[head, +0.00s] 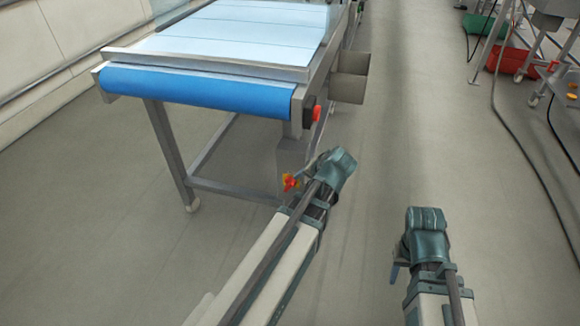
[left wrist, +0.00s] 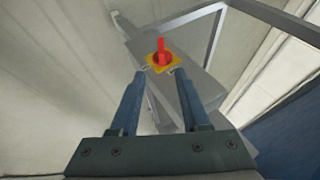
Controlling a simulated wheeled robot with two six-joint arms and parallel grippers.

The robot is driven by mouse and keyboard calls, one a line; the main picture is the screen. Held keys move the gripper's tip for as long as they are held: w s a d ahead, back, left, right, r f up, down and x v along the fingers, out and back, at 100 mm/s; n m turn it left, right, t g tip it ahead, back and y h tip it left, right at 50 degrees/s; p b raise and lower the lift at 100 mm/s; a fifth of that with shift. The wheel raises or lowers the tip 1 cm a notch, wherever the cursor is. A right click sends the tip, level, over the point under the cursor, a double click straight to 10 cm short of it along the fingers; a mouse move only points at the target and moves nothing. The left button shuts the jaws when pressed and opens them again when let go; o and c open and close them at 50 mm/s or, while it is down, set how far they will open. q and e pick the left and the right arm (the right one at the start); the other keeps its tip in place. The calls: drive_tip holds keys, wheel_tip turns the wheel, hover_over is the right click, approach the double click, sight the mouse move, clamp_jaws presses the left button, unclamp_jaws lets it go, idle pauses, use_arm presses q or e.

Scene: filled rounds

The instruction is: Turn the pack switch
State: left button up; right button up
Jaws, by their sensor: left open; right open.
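The pack switch (head: 290,182) is a red knob on a yellow plate, low on a grey box (head: 291,155) under the conveyor's near right corner. In the left wrist view the switch (left wrist: 162,54) shows its red handle standing upright in the picture. My left gripper (left wrist: 160,73) is open, with its two fingers apart and pointing at the switch. Their tips lie just below the plate in that view; I cannot tell whether they touch. In the head view the left wrist hides most of the left fingers. My right gripper (head: 397,268) is open and mostly hidden by its wrist, away from the switch.
A conveyor with a blue end roller (head: 195,92) stands at the upper left on metal legs (head: 168,150). A red button (head: 316,113) sits on its corner above the switch. A grey bin (head: 348,88) hangs at its side.

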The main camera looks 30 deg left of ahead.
sight(292, 186)
use_arm(q)
drive_tip(key=b+x, duration=0.9)
drive_tip(key=x, duration=0.2)
drive_tip(key=shift+a+f+b, duration=0.15)
drive_tip(key=shift+f+b, duration=0.15)
drive_tip(key=shift+b, duration=0.1)
drive_tip(key=shift+b+x, duration=0.7)
drive_tip(key=shift+x, duration=0.35)
drive_tip(key=shift+a+r, duration=0.1)
drive_tip(key=shift+c, duration=0.2)
clamp_jaws()
